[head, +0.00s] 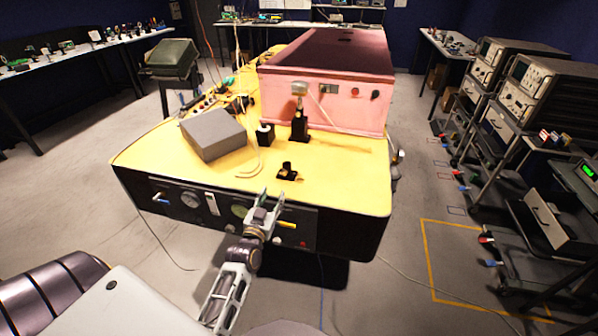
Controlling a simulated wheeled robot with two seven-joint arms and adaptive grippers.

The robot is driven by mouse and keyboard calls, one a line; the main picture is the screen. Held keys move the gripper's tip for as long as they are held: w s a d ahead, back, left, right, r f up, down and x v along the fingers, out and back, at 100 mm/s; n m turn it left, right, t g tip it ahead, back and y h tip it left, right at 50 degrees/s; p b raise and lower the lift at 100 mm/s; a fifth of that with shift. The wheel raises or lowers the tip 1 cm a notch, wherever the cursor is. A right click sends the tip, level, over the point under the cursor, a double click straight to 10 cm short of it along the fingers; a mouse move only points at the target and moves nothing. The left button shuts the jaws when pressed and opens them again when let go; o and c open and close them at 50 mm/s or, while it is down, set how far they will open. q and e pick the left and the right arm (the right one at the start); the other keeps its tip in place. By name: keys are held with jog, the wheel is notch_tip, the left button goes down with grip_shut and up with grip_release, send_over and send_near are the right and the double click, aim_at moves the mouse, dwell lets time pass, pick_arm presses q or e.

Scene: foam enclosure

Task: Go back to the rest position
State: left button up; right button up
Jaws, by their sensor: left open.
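My left gripper (265,203) is in the head view, at the front edge of the yellow-topped bench (345,188). It points away from me, with its jaws open and nothing seen between them. My left arm runs from the bottom of the picture up to it. The gripper overlaps the bench's dark front panel (180,200) in the picture, and I cannot tell if it touches. My right gripper is not in view.
On the bench stand a pink foam box (330,97), a grey box (213,134), a small black stand (299,128) and a small black part (288,172). Equipment racks (510,100) line the right. Grey floor is free at left (70,195); cables lie on it.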

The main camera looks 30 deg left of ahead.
pick_arm(q)
jog(key=s+d+f+m+g+h, duration=0.2)
jog(key=d+f+g, duration=0.1)
jog(key=d, duration=0.2)
jog(key=s+d+f+m+g+h, duration=0.1)
jog(key=s+d+f+g+h, duration=0.2)
jog(key=d, duration=0.3)
jog(key=s+d+f+g, duration=0.15)
jog(key=s+g, duration=0.25)
jog(key=s, duration=0.4)
jog(key=s+d+g, duration=0.3)
jog(key=s+g, duration=0.1)
jog(key=s, duration=0.4)
notch_tip(320, 180, down, 33)
jog(key=s+g, duration=0.1)
jog(key=s, duration=0.1)
jog(key=s+a+f, duration=0.2)
jog(key=s+f, duration=0.8)
jog(key=s, duration=0.1)
jog(key=s+a+f+m+g+y, duration=0.1)
jog(key=s+a+f, duration=0.1)
jog(key=s+f, duration=0.8)
jog(key=shift+s+a+g, duration=0.3)
jog(key=shift+s, duration=0.5)
